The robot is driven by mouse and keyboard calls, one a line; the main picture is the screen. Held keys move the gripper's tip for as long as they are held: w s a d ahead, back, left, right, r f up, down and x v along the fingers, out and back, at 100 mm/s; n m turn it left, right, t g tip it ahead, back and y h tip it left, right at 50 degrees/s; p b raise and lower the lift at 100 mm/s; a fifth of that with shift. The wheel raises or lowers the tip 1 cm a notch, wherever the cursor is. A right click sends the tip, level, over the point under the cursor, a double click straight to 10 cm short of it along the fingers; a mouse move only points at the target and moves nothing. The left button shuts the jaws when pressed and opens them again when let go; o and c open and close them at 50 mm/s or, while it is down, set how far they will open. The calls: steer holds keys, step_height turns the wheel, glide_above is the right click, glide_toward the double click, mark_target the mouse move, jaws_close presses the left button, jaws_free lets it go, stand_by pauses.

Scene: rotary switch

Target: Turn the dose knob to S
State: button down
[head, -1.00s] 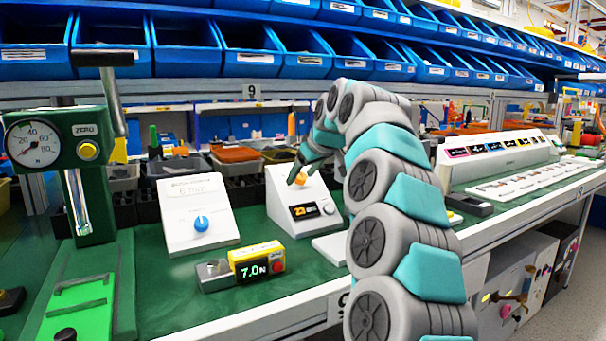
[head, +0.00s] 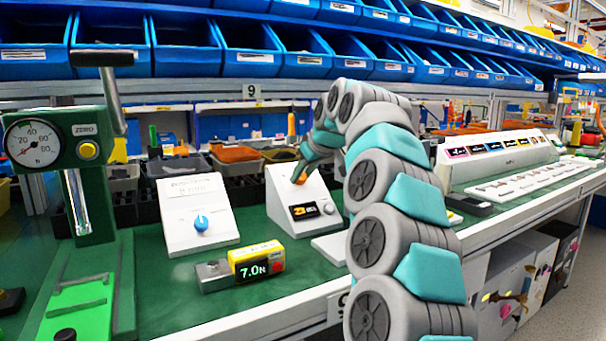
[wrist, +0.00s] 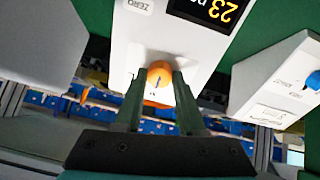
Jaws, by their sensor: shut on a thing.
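An orange knob (head: 299,179) sits on the sloped face of a white box (head: 280,200) with a dark display (head: 304,211). My gripper (head: 301,172) is at this knob, its fingers partly covering it. In the wrist view, the orange knob (wrist: 160,73) is between the two fingertips of my gripper (wrist: 158,82), and they are shut on it. A short dark mark shows on the knob's face. Small lettering lies beside the knob, partly hidden by the fingers; I cannot read it as a scale.
A white box with a blue knob (head: 201,223) stands to the left. A yellow unit reading 7.0N (head: 257,263) lies in front. A green press with a dial gauge (head: 36,143) is at far left. A long white device (head: 500,150) stands right of my arm.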

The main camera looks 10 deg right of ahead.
steer(key=shift+r+n+p, duration=0.15)
steer(key=shift+n+p, duration=0.5)
steer(key=shift+n, duration=0.05)
steer(key=n+p, duration=0.1)
steer(key=n, duration=0.2)
steer(key=shift+n+p, duration=0.3)
steer(key=shift+p, duration=0.05)
steer(key=n, duration=0.3)
steer(key=shift+d+f+n+y, duration=0.1)
steer(key=shift+f+n+y, duration=0.1)
steer(key=shift+n+y, duration=0.15)
steer(key=shift+n+g, duration=0.4)
steer(key=shift+n, duration=1.35)
steer(key=c, duration=0.5)
jaws_free()
